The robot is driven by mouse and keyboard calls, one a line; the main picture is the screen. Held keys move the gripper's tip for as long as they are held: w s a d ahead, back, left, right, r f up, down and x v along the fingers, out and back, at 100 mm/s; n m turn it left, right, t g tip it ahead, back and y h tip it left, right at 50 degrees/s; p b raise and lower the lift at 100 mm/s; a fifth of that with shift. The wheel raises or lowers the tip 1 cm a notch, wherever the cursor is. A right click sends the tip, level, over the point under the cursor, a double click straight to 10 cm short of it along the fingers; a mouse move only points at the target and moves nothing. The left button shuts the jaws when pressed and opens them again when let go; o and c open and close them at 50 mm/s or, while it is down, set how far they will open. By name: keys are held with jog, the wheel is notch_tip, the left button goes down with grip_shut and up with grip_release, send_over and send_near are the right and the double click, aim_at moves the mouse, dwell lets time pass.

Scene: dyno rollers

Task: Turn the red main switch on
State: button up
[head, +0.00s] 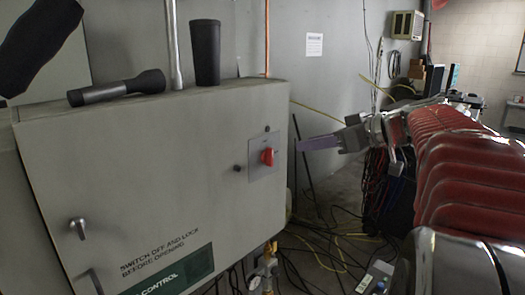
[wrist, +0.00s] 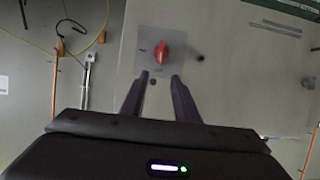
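The red main switch (head: 267,156) is a small rotary handle on a grey square plate, at the upper right of the cabinet front. It also shows in the wrist view (wrist: 160,52), straight ahead of my fingertips, its handle lengthwise up and down the picture. Its on or off marking is too small to read. My gripper (head: 300,146) is to the right of the switch in the head view, apart from it. In the wrist view my gripper (wrist: 160,79) has its two dark fingers spread with an empty gap between them, lined up with the switch.
The grey control cabinet (head: 150,190) has a dark flashlight (head: 118,87) and a black cup (head: 205,52) on top. A small dark knob (head: 238,168) sits left of the switch plate. Cables (head: 325,240) lie on the floor. A gauge (head: 256,282) is below the cabinet.

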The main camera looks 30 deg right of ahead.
aim_at(273, 150)
jog(key=x, duration=1.3)
jog(key=shift+w+f, duration=0.15)
jog(key=shift+c, duration=0.7)
grip_shut()
